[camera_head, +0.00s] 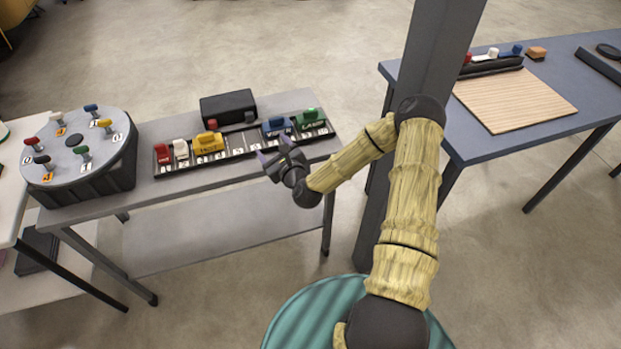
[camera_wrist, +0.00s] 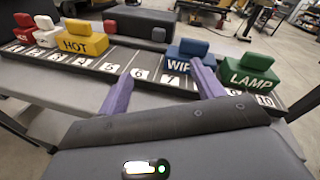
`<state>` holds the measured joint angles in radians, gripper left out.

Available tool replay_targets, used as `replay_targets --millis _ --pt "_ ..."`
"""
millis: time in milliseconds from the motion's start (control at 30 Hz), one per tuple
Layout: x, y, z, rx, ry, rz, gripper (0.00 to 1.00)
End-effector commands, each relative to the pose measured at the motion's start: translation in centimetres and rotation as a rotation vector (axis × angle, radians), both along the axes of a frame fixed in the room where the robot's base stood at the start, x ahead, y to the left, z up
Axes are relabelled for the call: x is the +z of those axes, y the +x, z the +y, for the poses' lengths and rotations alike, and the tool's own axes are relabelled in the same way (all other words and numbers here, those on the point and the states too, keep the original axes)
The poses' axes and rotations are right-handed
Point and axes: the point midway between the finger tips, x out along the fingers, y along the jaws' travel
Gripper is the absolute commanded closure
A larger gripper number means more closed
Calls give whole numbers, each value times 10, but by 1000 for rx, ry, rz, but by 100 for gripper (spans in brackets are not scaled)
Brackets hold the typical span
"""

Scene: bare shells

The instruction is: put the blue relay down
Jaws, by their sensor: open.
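The blue relay (camera_head: 277,125), whose label starts "WI", sits upright in the numbered rail (camera_head: 236,143), left of the green LAMP relay (camera_head: 308,117). In the wrist view the blue relay (camera_wrist: 187,48) stands beyond the fingers, with the right finger hiding the end of its label. My gripper (camera_head: 273,153) is open at the rail's near edge. In the wrist view the gripper (camera_wrist: 162,84) has nothing between its purple fingers, and the blue relay looks free of them. The slot number under the blue relay is partly hidden.
The yellow HOT relay (camera_head: 208,143), a white relay (camera_head: 181,149) and a red relay (camera_head: 162,154) fill the rail's left part; its middle is empty. A black box (camera_head: 228,106) stands behind. A round numbered stand (camera_head: 75,190) is at left, a blue table (camera_head: 470,137) at right.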

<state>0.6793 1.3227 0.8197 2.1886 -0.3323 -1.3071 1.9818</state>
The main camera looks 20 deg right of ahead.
Motion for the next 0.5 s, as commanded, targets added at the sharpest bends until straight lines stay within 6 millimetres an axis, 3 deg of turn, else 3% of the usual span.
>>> replay_targets --millis 100,200,500 --pt "-2 -12 22 166 -281 47 33" --pt "-6 -24 33 289 -493 79 33" --pt "-4 -70 33 665 -1117 147 33"
